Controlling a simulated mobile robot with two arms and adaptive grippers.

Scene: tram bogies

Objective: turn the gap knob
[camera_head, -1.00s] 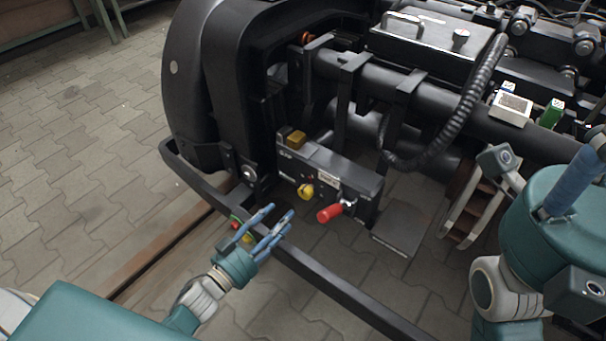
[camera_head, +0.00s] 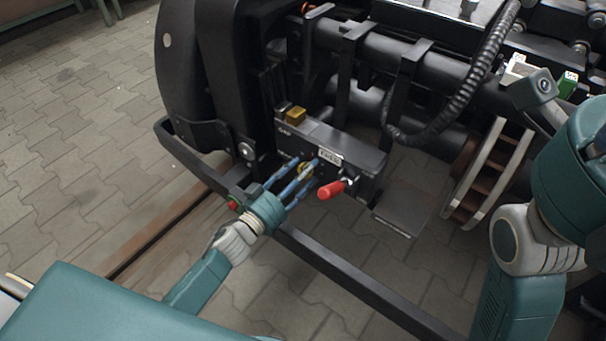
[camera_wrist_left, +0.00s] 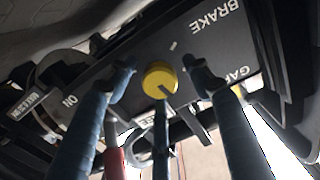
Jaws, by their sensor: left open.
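The yellow knob (camera_wrist_left: 160,79) sits on the front of a black control box (camera_head: 345,150), with a dark slot or pointer mark on its face. In the left wrist view, white letters reading BRAKE and a partly hidden GAP show on the panel around it. My left gripper (camera_head: 303,172) is open, its blue fingers spread around the knob. In the left wrist view one finger is on each side and a third crosses the knob's lower edge. Contact cannot be told. In the head view the fingers partly hide the knob (camera_head: 306,169). My right gripper is not in view.
A red-handled lever (camera_head: 331,190) sticks out just right of the knob. A yellow block (camera_head: 296,116) stands on the box top. A black bar (camera_head: 345,272) runs below and in front. A ribbed hose (camera_head: 460,103) hangs behind. Paved floor (camera_head: 75,150) is open at left.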

